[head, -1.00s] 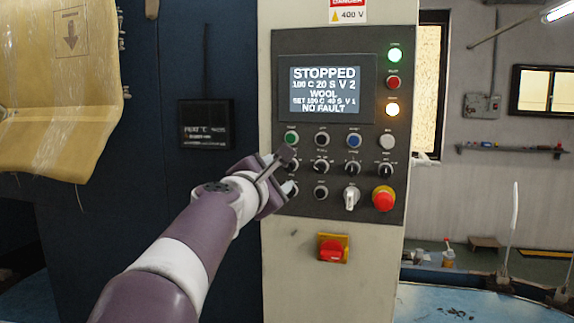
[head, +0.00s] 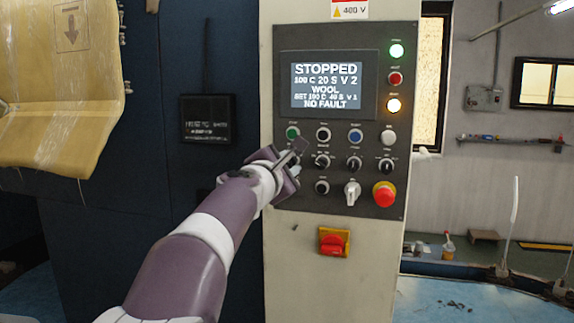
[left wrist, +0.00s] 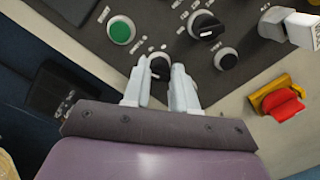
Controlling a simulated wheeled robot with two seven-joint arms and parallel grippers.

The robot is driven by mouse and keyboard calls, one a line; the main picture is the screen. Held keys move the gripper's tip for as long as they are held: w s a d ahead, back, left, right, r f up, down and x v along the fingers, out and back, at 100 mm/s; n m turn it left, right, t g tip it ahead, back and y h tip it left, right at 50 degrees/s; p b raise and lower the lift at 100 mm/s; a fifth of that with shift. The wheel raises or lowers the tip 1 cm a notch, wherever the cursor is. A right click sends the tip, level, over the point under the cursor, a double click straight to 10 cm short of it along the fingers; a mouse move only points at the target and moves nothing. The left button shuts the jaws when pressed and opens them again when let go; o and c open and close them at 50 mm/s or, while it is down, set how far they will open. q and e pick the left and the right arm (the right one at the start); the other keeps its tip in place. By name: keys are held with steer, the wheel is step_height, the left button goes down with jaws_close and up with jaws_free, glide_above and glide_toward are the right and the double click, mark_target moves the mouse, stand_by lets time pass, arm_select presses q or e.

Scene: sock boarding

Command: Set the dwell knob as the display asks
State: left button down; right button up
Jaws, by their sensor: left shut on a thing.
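The display (head: 327,85) reads STOPPED, 100 C 20 S V 2, WOOL, a small SET line that looks like 190 C 40 S V 1, and NO FAULT. My left gripper (head: 296,158) is at the left end of the knob rows. In the left wrist view, its fingers are shut on a black knob (left wrist: 159,66) below the green button (left wrist: 121,31). The knob is largely hidden by the gripper in the head view. Its label and pointer setting cannot be read. My right gripper is not in view.
Beside the held knob are a pointer knob (left wrist: 205,25) and a plain dark knob (left wrist: 226,60). The white selector (head: 352,192), red emergency button (head: 384,194) and red-yellow switch (head: 333,242) are lower right. A dark box (head: 206,119) is left of the panel.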

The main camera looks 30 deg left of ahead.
arm_select(q)
steer(key=m, duration=0.3)
steer(key=shift+m+b, duration=0.3)
steer(key=shift+m, duration=0.1)
steer(key=m, duration=0.4)
steer(key=shift+r+g+b, duration=0.1)
steer(key=shift+g+b, duration=0.2)
steer(key=m, duration=0.3)
steer(key=shift+m+b, duration=0.3)
steer(key=shift+m, duration=0.1)
steer(key=shift+m+y+b, duration=0.3)
steer(key=shift+m+y, duration=0.2)
steer(key=shift+m, duration=1.2)
steer(key=c, duration=1)
jaws_free()
steer(key=shift+o, duration=0.4)
steer(key=shift+d, duration=0.1)
